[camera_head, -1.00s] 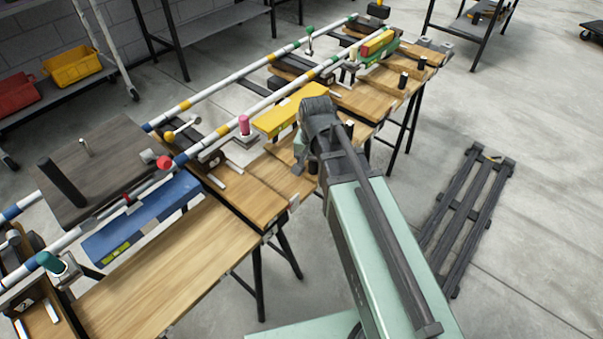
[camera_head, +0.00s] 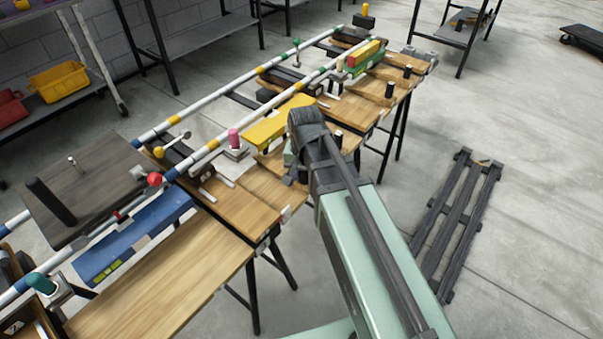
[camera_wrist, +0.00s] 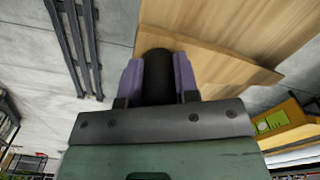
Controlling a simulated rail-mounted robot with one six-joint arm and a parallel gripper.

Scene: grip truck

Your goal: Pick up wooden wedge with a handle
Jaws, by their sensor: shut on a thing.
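In the wrist view, my gripper (camera_wrist: 158,85) has its two purple fingers closed on either side of a black upright handle (camera_wrist: 158,68). Pale wood, which seems to be the wooden wedge (camera_wrist: 220,40), shows just beyond the handle. I cannot tell whether it is clear of the surface below. In the head view, my dark wrist (camera_head: 305,125) hides the fingers and most of the held wedge. Other wooden pieces with black handles, one handle (camera_head: 389,89) among them, lie farther along the bench.
A yellow block (camera_head: 275,125) lies close to the left of my wrist, with a pink-knobbed post (camera_head: 234,138) beyond it. A blue piece (camera_head: 125,243) and long striped rails (camera_head: 225,85) are farther left. A dark slatted rack (camera_head: 458,220) lies on the open floor at right.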

